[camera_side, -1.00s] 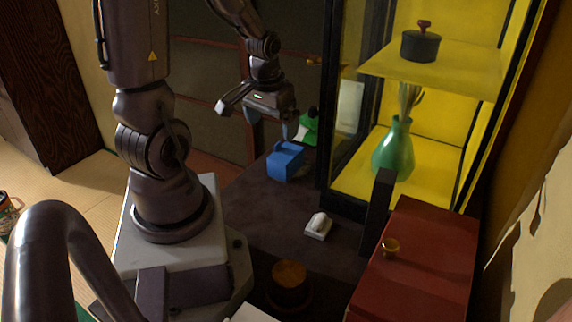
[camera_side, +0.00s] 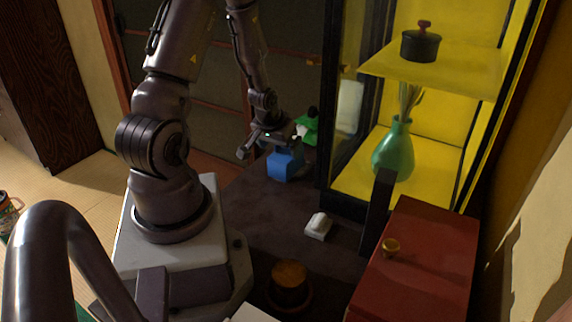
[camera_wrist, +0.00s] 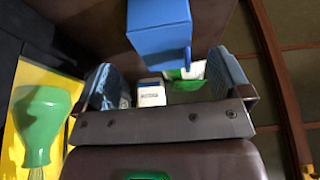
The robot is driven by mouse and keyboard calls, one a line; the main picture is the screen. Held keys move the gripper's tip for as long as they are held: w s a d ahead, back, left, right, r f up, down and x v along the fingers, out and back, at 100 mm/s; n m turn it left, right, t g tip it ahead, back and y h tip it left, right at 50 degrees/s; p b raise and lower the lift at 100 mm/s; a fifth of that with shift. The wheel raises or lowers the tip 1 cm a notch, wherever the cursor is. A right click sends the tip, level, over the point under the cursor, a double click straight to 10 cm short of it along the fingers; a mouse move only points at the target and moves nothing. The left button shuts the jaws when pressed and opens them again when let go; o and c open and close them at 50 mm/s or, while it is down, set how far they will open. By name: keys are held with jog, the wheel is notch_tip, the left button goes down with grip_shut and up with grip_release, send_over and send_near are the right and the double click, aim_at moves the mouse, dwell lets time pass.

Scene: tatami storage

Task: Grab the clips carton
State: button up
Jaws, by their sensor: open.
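A small white box with a printed label (camera_wrist: 151,94), which looks like the clips carton, shows between my fingers in the wrist view. I cannot make it out in the side view. My gripper (camera_wrist: 167,84) is open, one finger on each side of the white box, with nothing visibly clamped. In the side view my gripper (camera_side: 270,146) is low over the dark surface, just above and beside a blue box-shaped object (camera_side: 285,165). The blue object (camera_wrist: 158,28) also fills the top of the wrist view, outside the fingers. How far my fingertips are from the white box is unclear.
A green object with a white patch (camera_side: 307,128) stands behind the blue one; it shows near my right finger (camera_wrist: 188,73). A glass cabinet (camera_side: 331,110) with a green vase (camera_side: 393,150) stands to the right. A small white item (camera_side: 318,226) lies in front.

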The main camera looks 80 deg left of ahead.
aim_at(283, 155)
jog(key=shift+x, duration=2.9)
jog(key=shift+s+a, duration=0.15)
jog(key=c, duration=1)
